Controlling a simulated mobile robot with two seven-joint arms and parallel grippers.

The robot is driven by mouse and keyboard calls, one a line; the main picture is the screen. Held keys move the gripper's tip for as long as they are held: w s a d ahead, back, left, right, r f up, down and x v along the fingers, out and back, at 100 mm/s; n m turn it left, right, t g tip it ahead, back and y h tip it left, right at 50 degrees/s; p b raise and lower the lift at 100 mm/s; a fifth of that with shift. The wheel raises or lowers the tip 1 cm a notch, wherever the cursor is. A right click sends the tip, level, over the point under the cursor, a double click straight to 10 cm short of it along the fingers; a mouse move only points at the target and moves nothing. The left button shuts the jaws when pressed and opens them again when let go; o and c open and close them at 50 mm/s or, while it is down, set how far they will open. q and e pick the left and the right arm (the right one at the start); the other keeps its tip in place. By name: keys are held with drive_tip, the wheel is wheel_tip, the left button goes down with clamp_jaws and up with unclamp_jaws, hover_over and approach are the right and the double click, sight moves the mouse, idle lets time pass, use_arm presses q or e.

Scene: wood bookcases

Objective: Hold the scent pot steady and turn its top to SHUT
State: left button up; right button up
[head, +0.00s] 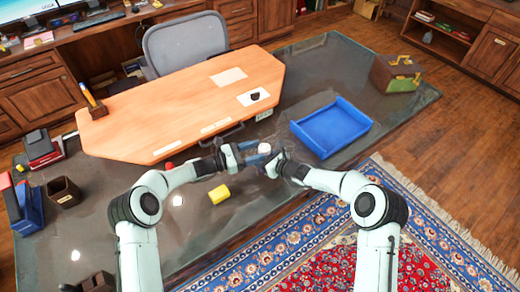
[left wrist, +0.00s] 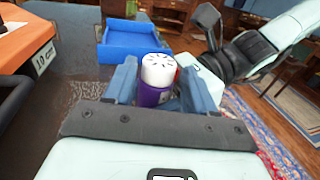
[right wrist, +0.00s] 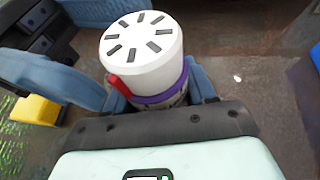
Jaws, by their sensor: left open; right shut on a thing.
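The scent pot (head: 264,148) is held above the front part of the dark desk, between my two grippers. Its white top (right wrist: 142,50) has a ring of several dark slots and a red tab (right wrist: 121,87) at its lower edge. A purple band and body show below the top. My right gripper (head: 277,160) is shut on the scent pot, low on its body. My left gripper (head: 238,156) is open. In the left wrist view its blue fingers stand on either side of the pot (left wrist: 157,72), with a gap to the top. Any SHUT mark is not readable.
A blue tray (head: 332,128) lies right of the pot on the desk (head: 300,70). A yellow block (head: 219,194) lies on the desk below my left gripper. A pale wood board (head: 180,100) with papers is behind it. A box (head: 396,74) stands far right.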

use_arm(q)
drive_tip(key=shift+x, duration=1.1)
drive_tip(key=c, duration=0.8)
